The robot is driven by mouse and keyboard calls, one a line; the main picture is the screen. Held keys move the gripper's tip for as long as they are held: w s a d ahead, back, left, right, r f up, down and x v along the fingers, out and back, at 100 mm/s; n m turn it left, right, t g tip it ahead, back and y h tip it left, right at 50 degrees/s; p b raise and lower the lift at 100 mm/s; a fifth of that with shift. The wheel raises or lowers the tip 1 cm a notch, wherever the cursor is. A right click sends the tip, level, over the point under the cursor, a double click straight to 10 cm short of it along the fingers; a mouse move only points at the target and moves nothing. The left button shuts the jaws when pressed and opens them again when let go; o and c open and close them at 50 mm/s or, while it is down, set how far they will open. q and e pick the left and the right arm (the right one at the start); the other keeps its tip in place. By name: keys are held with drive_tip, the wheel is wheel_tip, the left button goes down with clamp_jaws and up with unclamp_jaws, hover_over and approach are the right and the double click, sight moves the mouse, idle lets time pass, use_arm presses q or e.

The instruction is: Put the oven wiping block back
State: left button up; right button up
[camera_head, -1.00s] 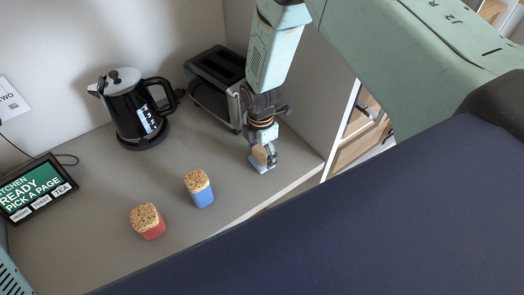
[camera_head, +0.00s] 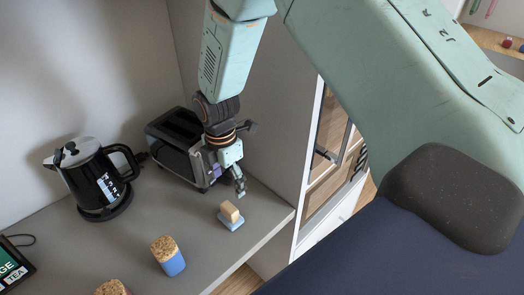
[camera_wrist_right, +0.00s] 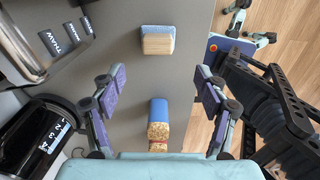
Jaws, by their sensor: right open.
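The wiping block (camera_head: 230,213), a small wooden block on a light blue base, stands on the grey counter (camera_head: 190,237) near its right end, in front of the toaster. It also shows in the right wrist view (camera_wrist_right: 157,42), near the top. My right gripper (camera_head: 240,188) is above and just behind the block, apart from it. My left gripper is in neither view.
A toaster (camera_head: 172,145) and a black kettle (camera_head: 97,180) stand at the back. A cork-topped blue jar (camera_head: 169,257) and a red one (camera_head: 113,288) stand at the front. A tablet (camera_head: 12,268) is at the left. Counter between kettle and block is clear.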

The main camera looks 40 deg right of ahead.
drive_tip(key=s+f+m, duration=0.9)
drive_tip(key=s+f, duration=0.2)
drive_tip(key=s, duration=0.2)
drive_tip(key=s+f+m, duration=0.2)
drive_tip(key=s+m, duration=0.9)
drive_tip(key=s, duration=0.6)
drive_tip(key=shift+a+f, duration=0.35)
drive_tip(key=shift+a, duration=0.05)
drive_tip(key=shift+a, duration=0.1)
